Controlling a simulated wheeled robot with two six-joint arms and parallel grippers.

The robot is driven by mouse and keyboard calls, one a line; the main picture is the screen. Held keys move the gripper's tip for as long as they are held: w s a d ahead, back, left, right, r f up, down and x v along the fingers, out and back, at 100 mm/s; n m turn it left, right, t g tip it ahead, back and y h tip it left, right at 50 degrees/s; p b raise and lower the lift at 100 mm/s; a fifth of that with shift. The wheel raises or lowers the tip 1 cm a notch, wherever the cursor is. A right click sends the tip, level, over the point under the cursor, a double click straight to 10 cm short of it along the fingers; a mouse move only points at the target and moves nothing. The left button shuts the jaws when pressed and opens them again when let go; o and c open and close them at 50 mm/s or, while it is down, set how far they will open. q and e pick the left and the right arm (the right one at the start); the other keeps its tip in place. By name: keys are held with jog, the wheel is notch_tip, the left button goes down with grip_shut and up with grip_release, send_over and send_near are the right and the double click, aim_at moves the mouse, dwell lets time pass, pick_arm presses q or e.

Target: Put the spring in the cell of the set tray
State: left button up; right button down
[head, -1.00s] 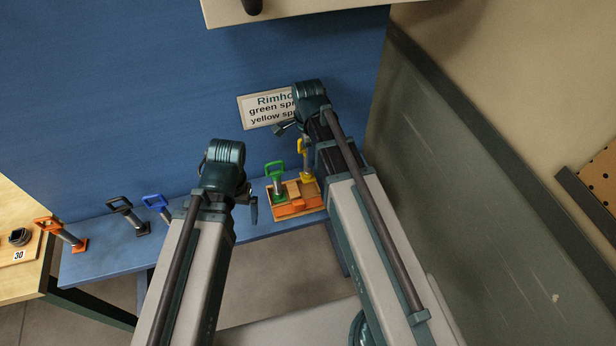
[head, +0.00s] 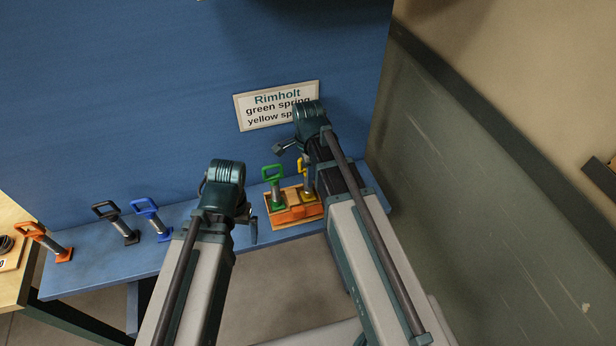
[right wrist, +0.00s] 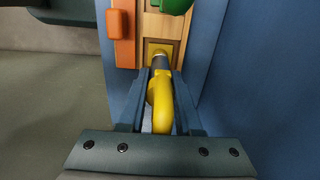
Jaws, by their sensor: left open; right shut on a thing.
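The yellow spring (head: 306,180), with its loop handle, stands at the right end of the set tray (head: 293,215), an orange and wooden tray on the blue bench. The green spring (head: 275,190) stands in the tray's left part. My left gripper (head: 251,222) is open and empty, left of the tray; its fingers are partly hidden.
On the blue bench (head: 100,270) to the left stand blue (head: 155,220), black (head: 118,223) and orange (head: 50,243) springs. A sign (head: 276,105) reading "Rimholt, green spring" and a partly hidden yellow line hangs behind. A grey-green panel (head: 470,190) stands at right.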

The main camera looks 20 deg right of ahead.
jog(key=shift+f, duration=0.15)
jog(key=c, duration=0.6)
grip_release()
